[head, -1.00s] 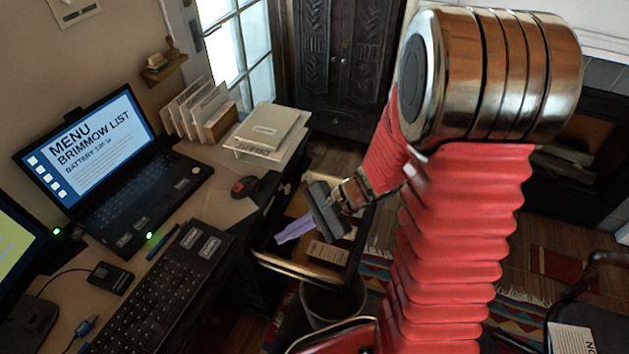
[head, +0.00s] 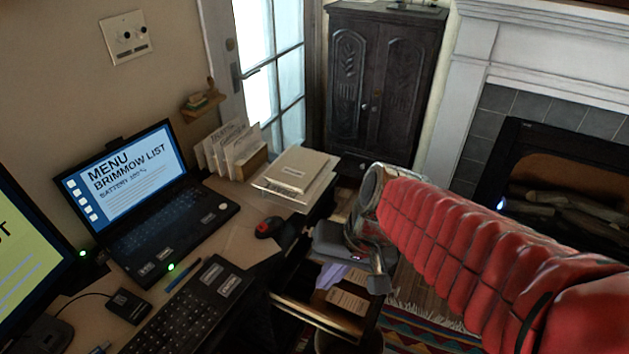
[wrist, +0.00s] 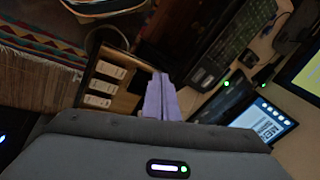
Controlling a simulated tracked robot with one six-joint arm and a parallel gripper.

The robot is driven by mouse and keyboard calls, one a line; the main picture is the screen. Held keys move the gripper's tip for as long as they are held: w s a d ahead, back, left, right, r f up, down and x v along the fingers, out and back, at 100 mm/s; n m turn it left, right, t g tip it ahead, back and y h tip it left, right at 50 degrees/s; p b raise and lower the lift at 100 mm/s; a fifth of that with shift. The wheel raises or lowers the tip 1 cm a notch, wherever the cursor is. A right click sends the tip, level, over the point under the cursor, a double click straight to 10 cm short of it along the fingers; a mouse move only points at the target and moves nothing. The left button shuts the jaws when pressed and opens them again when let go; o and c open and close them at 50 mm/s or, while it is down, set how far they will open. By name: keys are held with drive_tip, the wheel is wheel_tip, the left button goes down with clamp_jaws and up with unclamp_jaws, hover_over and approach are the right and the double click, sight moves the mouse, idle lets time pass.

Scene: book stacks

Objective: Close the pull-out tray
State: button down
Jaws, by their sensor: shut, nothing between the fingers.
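The pull-out tray (head: 312,319) sticks out from under the desk in the head view, open, with its pale front edge toward me. Labelled cards or boxes (head: 348,301) lie in it; they also show in the wrist view (wrist: 104,85). My gripper (head: 331,277) has pale purple fingers, shut and empty. In the head view they point down over the tray's back part near the desk; I cannot tell whether they touch anything. In the wrist view the shut fingers (wrist: 160,90) appear beside the labelled cards. My wrist hides part of the tray's far side.
The desk (head: 238,240) holds a laptop (head: 150,205), a keyboard (head: 195,305), a mouse (head: 268,228) and stacked papers (head: 297,172). A dark cabinet (head: 380,90) and a fireplace (head: 560,180) stand behind. A bin (head: 350,343) is below the tray.

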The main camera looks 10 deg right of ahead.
drive_tip(key=s+d+r+n+t+h, duration=0.2)
drive_tip(key=d+r+n+t+h, duration=0.1)
drive_tip(key=r, duration=0.4)
drive_tip(key=shift+s+d+r, duration=0.25)
drive_tip(key=shift+s+r, duration=0.05)
drive_tip(key=c, duration=2.5)
unclamp_jaws()
drive_tip(key=shift+c, duration=0.2)
